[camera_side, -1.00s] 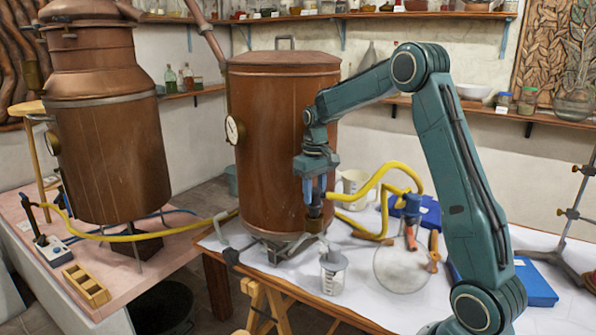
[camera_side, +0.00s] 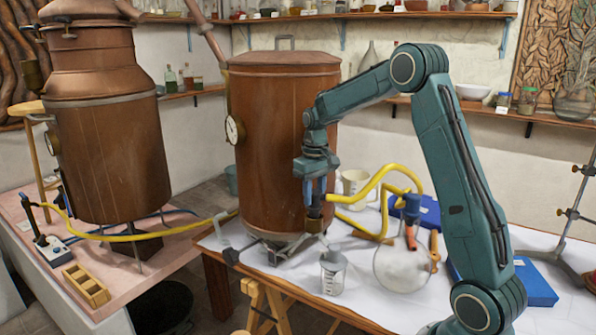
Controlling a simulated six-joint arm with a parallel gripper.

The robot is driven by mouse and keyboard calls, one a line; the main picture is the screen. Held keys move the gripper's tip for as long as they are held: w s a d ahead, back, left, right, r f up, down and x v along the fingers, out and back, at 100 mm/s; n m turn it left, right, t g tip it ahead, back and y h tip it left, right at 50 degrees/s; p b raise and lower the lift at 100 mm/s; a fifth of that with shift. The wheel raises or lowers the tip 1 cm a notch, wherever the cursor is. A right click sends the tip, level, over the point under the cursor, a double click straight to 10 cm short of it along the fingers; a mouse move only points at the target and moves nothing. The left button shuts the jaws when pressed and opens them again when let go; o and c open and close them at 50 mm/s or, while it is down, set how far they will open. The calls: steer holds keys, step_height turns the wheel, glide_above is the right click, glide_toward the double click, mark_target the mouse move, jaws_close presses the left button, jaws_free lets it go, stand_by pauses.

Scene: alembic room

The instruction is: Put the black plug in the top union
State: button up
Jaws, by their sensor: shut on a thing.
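My gripper (camera_side: 314,198) points down in front of the right side of the copper vessel (camera_side: 270,140). Its fingers are shut on a small dark piece at their tips, which I take to be the black plug (camera_side: 314,211). Most of the plug is hidden by the fingers. Just below it is a brass fitting (camera_side: 314,224) low on the vessel. I cannot tell whether this is the top union, nor whether the plug touches it or sits in it.
A yellow hose (camera_side: 372,183) loops just right of my gripper. Blue trays (camera_side: 535,283) lie farther right. A second copper still (camera_side: 110,150) stands left.

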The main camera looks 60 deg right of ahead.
steer(key=shift+f, duration=1.15)
stand_by(3.5)
steer(key=o, duration=1.1)
steer(key=shift+r, duration=0.4)
steer(key=shift+r, duration=0.35)
steer(key=shift+r, duration=0.35)
steer(key=shift+r, duration=1.4)
steer(key=shift+r, duration=0.3)
steer(key=shift+r, duration=0.4)
